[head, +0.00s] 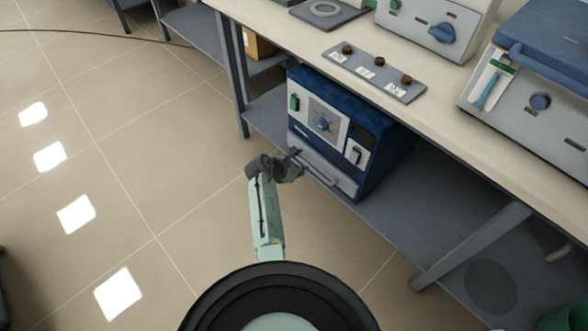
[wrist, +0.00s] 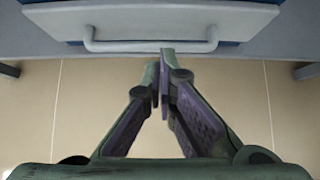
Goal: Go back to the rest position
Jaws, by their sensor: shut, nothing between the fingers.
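My gripper (wrist: 160,84) is shut and empty in the wrist view, its fingertips together just in front of a furnace's handle. In the head view my gripper (head: 296,155) is at the end of my arm, by the lower front of a blue and white furnace (head: 322,122). The furnace stands on the lower shelf under the bench. The handle also shows in the wrist view (wrist: 150,46). I cannot tell whether the fingertips touch it.
The bench top (head: 440,125) above carries a grey plate (head: 374,73) with several brown knobs and labels, and more lab devices. A bench leg (head: 470,245) stands at the right.

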